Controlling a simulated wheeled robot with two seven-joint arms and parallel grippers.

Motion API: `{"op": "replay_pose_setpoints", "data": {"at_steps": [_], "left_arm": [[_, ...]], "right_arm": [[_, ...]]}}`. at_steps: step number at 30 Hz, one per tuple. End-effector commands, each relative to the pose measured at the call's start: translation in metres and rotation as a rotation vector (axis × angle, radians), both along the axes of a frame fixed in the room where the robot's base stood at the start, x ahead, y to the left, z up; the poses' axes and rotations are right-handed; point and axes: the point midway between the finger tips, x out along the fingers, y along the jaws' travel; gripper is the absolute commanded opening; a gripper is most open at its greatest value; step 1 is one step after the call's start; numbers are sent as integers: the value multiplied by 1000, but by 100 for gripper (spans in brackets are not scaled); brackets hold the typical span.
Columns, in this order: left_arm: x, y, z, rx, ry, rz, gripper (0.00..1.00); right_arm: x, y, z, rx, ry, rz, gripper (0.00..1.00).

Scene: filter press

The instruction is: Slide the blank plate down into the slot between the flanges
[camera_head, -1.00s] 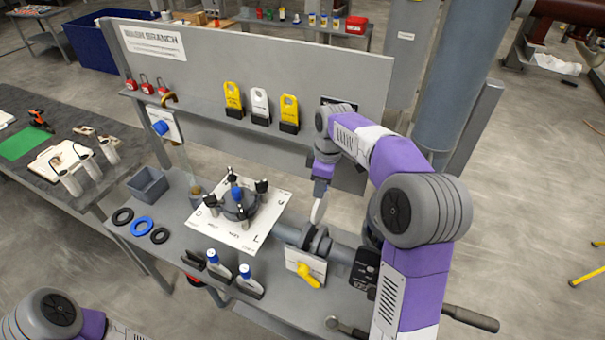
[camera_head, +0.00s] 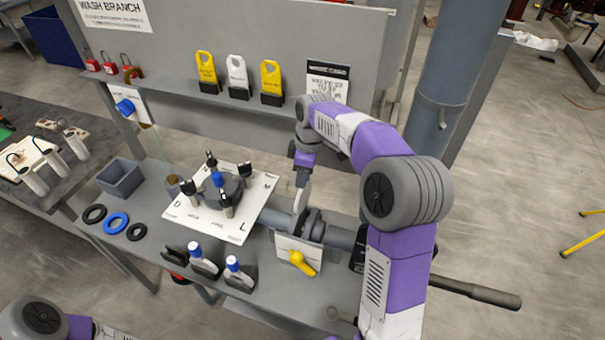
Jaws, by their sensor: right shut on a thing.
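The blank plate (camera_head: 301,197) is a pale thin disc seen nearly edge-on in the head view, roughly upright. My right gripper (camera_head: 303,169) is shut on its top and points downward. The plate's lower end is at the dark flanges (camera_head: 315,226) on the grey pipe, at their left side in the picture. I cannot tell whether its lower edge is inside the slot or just above or in front of it. The gripper's fingers are small and partly hidden by its own body. Only links of my left arm show at the bottom left; its gripper is out of view.
A yellow-handled valve plate (camera_head: 300,259) is just in front of the flanges. A white lettered board (camera_head: 240,227) with a clamp fixture lies to the left. The upright panel (camera_head: 180,100) with tags rises behind. Rings (camera_head: 116,222) lie at left.

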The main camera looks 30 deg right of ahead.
Motion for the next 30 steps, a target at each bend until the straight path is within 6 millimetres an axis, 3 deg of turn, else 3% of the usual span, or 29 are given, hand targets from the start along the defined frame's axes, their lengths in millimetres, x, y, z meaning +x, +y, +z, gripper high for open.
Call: {"op": "replay_pose_setpoints", "data": {"at_steps": [30], "left_arm": [[0, 0, -66, 0, 0, 0, 64]], "right_arm": [[0, 0, -73, 1, -1, 1, 0]]}}
